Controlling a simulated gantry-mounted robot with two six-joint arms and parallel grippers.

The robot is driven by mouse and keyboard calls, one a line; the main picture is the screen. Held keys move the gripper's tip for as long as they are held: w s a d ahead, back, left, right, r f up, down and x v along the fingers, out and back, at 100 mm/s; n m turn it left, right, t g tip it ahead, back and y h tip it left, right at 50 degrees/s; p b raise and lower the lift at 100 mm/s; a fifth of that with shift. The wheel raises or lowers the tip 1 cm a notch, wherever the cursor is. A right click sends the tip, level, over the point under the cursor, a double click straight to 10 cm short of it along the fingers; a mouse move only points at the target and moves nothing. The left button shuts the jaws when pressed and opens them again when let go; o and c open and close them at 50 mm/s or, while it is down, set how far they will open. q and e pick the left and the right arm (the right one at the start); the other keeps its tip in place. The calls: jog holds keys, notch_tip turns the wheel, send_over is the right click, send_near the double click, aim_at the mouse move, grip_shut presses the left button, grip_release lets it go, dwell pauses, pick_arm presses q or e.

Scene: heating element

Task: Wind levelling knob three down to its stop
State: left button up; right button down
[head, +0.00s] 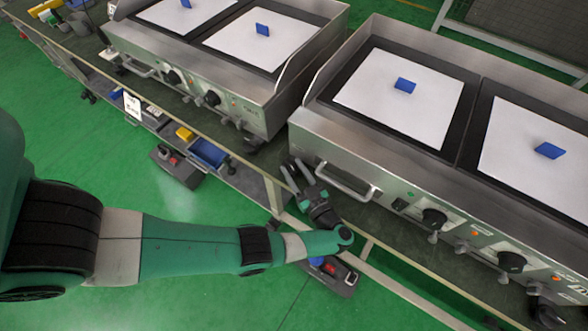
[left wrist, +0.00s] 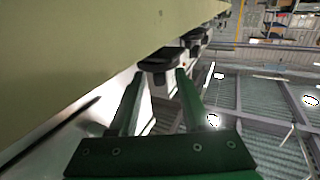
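My left gripper (head: 296,172) is at the front left corner of the right-hand griddle (head: 305,135), its fingers pointing in toward the gap between the two griddles. In the left wrist view its two green fingers (left wrist: 160,78) are apart with nothing clamped between them. A dark knob (left wrist: 159,62) shows just ahead of the fingertips, roughly centred between them. Further dark knobs (left wrist: 194,38) line up behind it along the pale surface. I cannot tell which is number three, nor whether the fingertips touch the near knob. My right gripper is not in view.
A second griddle (head: 255,100) stands to the left on the same bench. A bar handle (head: 345,183) and control knobs (head: 434,217) stick out of the right griddle's front. A lower shelf holds a blue bin (head: 208,152).

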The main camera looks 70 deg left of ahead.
pick_arm(q)
jog(key=w+d+b, duration=0.1)
jog(key=d+b, duration=0.3)
jog(key=d, duration=0.7)
jog(key=shift+w+d, duration=0.25)
jog(key=shift+d, duration=0.1)
